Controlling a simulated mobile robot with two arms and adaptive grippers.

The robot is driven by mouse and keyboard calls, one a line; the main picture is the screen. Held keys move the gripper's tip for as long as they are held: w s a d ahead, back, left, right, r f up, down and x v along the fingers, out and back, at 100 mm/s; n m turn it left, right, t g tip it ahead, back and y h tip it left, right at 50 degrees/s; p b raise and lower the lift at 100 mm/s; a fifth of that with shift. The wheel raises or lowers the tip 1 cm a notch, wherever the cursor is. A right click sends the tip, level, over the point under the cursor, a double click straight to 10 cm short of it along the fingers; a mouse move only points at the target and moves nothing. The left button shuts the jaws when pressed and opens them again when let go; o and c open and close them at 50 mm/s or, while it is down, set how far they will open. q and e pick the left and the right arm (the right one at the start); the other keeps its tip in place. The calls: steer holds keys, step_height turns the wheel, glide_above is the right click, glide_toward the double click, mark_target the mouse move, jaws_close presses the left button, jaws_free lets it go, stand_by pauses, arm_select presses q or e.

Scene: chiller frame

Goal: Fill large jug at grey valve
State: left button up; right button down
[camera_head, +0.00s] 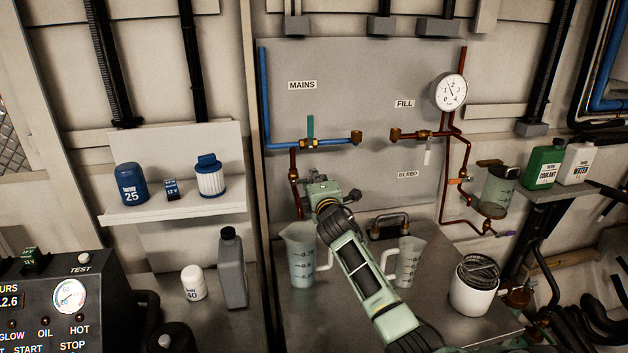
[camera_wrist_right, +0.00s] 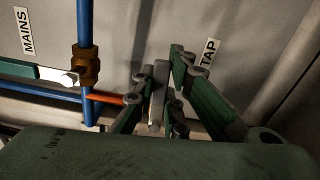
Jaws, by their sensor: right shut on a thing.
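The large jug (camera_head: 301,262), clear with a graduated scale, stands upright on the bench, its top below the end of a copper pipe (camera_head: 297,195). My right gripper (camera_head: 317,190) is at this pipe, above the jug. In the right wrist view, its fingers (camera_wrist_right: 157,105) are shut on a grey lever (camera_wrist_right: 155,126), which looks like the grey valve's handle, beside the TAP label (camera_wrist_right: 208,52). The gripper hides most of this valve in the head view. I cannot tell whether water is running or how full the jug is. My left gripper is not in view.
A smaller jug (camera_head: 409,263) stands right of my right forearm. A white pot (camera_head: 474,287) stands at the bench's right. A teal-handled valve (camera_head: 310,128) is above the gripper, under the MAINS label (camera_head: 302,85). A gauge (camera_head: 449,92) is at the upper right.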

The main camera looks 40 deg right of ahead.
steer(key=shift+f+m+b, duration=0.4)
steer(key=shift+f+m, duration=0.2)
steer(key=shift+m, duration=0.4)
steer(key=shift+a+f, duration=0.1)
steer(key=shift+f, duration=0.1)
steer(key=c, duration=2)
jaws_free()
steer(key=shift+c, duration=0.2)
steer(key=shift+s+r, duration=0.1)
steer(key=v, duration=1.2)
steer(key=shift+r, duration=0.15)
